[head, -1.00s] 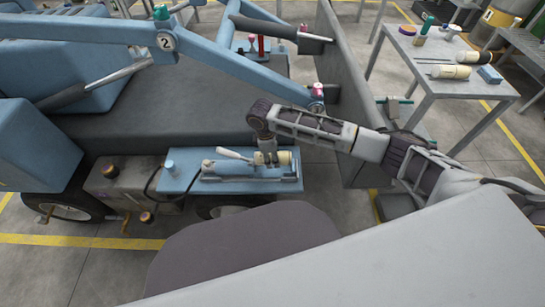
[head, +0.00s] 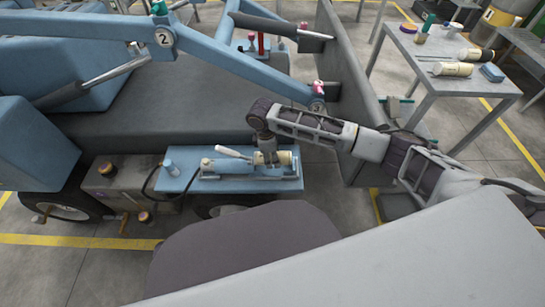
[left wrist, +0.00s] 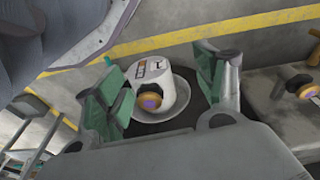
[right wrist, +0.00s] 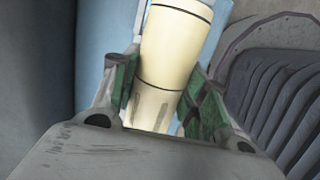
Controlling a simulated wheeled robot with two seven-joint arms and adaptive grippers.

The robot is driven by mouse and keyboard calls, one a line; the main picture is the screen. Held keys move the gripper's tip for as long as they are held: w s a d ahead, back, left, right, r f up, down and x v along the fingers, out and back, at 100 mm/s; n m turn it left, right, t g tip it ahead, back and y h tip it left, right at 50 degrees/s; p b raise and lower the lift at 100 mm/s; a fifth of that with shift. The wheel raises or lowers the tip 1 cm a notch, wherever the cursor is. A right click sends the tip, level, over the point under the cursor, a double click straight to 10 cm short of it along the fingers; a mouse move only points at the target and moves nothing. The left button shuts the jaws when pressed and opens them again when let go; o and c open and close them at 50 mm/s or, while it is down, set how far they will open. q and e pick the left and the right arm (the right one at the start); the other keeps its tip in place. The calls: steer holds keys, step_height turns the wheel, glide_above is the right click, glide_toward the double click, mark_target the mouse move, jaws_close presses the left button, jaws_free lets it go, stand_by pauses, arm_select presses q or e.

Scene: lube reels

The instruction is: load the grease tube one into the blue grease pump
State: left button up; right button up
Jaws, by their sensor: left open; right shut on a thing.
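The blue grease pump (head: 238,172) lies on a blue shelf on the side of the machine, its pale lever slanting up to the left. My right gripper (head: 267,158) is over its right part, shut on a cream tube (head: 287,158), which I take to be grease tube one. In the right wrist view the tube (right wrist: 175,50) runs lengthwise between the green finger pads (right wrist: 163,98). I cannot tell whether it is seated in the pump. My left gripper (left wrist: 165,80) is open and empty in the left wrist view; it is not in the head view.
A grey table (head: 430,85) at the upper right holds another cream tube (head: 452,69), a dark one and a blue block (head: 492,73). Blue machine arms (head: 225,55) pass above the shelf. A white labelled container (left wrist: 155,82) shows beyond my left fingers.

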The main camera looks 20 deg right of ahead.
steer(key=shift+f, duration=1.6)
steer(key=shift+f+b, duration=0.3)
steer(key=shift+f, duration=0.35)
arm_select(q)
steer(key=shift+w+d+r, duration=0.1)
steer(key=shift+d+r, duration=0.1)
steer(key=shift+r, duration=0.65)
arm_select(e)
steer(key=shift+f, duration=0.15)
steer(key=o, duration=1.2)
